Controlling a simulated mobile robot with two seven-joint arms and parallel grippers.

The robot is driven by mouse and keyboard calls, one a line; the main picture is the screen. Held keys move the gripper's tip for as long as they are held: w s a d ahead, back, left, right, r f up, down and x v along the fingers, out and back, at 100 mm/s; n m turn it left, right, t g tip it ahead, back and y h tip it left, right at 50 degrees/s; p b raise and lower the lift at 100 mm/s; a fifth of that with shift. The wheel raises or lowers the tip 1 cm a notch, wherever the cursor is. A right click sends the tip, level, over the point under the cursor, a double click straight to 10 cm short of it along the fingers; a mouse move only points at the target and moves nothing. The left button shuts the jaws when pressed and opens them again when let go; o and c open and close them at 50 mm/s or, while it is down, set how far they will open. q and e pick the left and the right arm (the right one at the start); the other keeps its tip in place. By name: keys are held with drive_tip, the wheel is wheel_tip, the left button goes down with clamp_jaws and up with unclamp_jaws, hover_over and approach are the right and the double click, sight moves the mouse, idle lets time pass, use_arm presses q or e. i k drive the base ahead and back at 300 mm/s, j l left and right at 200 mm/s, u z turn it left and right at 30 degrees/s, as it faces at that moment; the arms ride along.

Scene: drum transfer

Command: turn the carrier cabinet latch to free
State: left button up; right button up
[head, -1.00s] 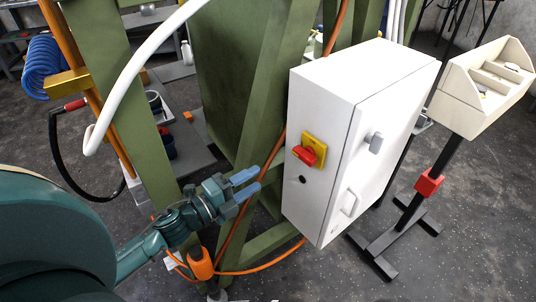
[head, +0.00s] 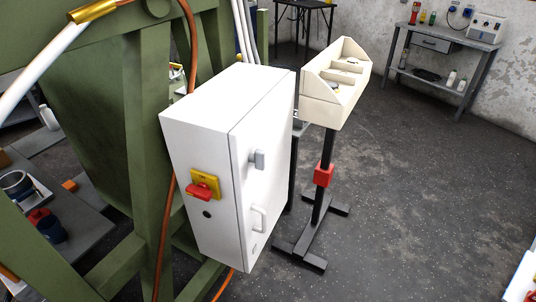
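The white carrier cabinet (head: 208,137) stands against the green frame, left of the middle of the head view. Its door faces right and looks shut. A grey latch (head: 258,159) sits on the upper part of the door, with a pale pull handle (head: 258,218) below it. A red rotary switch (head: 199,191) on a yellow plate is on the cabinet's left face, with a small dark round hole under it. Neither of my grippers is in view.
A cream bin on a black stand (head: 323,175) with a red clamp stands just right of the cabinet. The green frame (head: 150,130) and orange cables are at left. Open grey floor (head: 420,190) lies to the right. A grey workbench (head: 450,42) is at the far right.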

sight(258, 157)
drive_tip(key=l+u, duration=0.1)
drive_tip(key=u, duration=0.35)
drive_tip(key=i+l+u, duration=0.1)
drive_tip(key=u, duration=0.4)
drive_tip(key=l+u, duration=0.1)
drive_tip(key=u, duration=0.35)
drive_tip(key=l+u, duration=0.4)
drive_tip(key=k+l+u, duration=0.1)
drive_tip(key=l+u, duration=0.3)
drive_tip(key=l, duration=0.15)
drive_tip(key=k+l+u, duration=0.1)
drive_tip(key=l, duration=0.25)
drive_tip(key=k+l+u, duration=0.15)
drive_tip(key=l, duration=0.2)
drive_tip(key=k+l+u, duration=0.1)
drive_tip(key=l, duration=0.25)
